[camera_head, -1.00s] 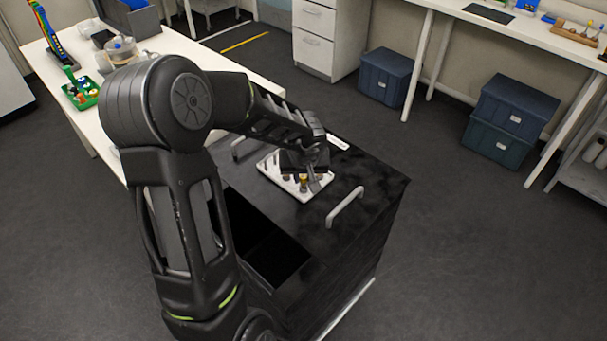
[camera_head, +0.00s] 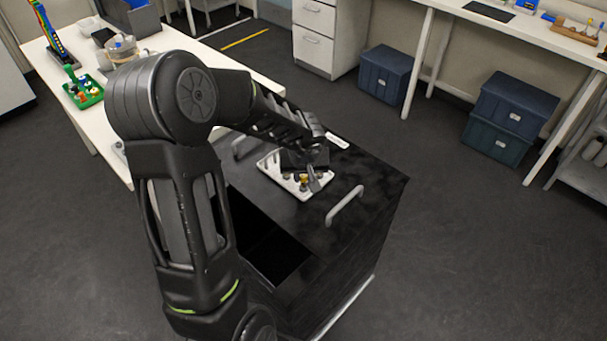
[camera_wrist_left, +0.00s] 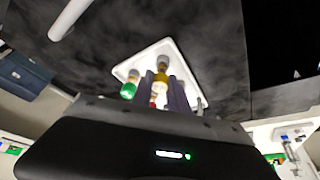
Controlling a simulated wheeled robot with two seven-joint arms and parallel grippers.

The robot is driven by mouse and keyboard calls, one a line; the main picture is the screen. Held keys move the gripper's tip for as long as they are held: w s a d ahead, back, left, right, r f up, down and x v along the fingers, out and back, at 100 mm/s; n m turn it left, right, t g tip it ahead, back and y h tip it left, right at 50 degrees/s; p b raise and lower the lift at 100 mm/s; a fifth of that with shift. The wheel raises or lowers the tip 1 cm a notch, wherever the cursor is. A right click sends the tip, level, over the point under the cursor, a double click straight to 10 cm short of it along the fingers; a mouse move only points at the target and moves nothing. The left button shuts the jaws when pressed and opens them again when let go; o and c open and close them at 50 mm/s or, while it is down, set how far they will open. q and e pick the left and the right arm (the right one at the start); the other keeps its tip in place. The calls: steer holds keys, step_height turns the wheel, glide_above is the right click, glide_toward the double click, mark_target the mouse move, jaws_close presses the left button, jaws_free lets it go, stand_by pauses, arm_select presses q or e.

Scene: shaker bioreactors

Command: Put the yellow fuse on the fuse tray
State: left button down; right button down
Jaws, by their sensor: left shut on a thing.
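The yellow fuse (camera_wrist_left: 161,82) stands between the fingers of my left gripper (camera_wrist_left: 163,90) in the left wrist view. My left gripper (camera_head: 312,184) is shut on it, low over the white fuse tray (camera_head: 268,168) in the head view. The tray also shows in the wrist view (camera_wrist_left: 160,51). A green fuse (camera_wrist_left: 129,86) and a partly hidden red one (camera_wrist_left: 152,101) are beside the fingers. The hand hides part of the tray, and I cannot tell whether the yellow fuse touches it. My right gripper is not in view.
The tray lies on a black cart top (camera_head: 375,178) with a raised handle (camera_head: 345,206) close to the hand and a dark opening at the front. A white table (camera_head: 165,42) with a green tray (camera_head: 92,98) is at the left. Blue bins (camera_head: 386,75) stand on the floor behind.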

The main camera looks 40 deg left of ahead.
arm_select(q)
steer(key=shift+f, duration=0.4)
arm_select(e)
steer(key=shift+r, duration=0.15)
arm_select(q)
steer(key=c, duration=1.2)
jaws_free()
steer(key=p+v, duration=0.2)
steer(key=v, duration=0.5)
steer(key=shift+r+p, duration=0.35)
steer(key=shift+r, duration=0.05)
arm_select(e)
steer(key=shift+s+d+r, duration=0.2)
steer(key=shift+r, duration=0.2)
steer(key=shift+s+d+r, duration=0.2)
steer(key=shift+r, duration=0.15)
arm_select(q)
steer(key=shift+s+d, duration=0.1)
steer(key=shift+s, duration=0.05)
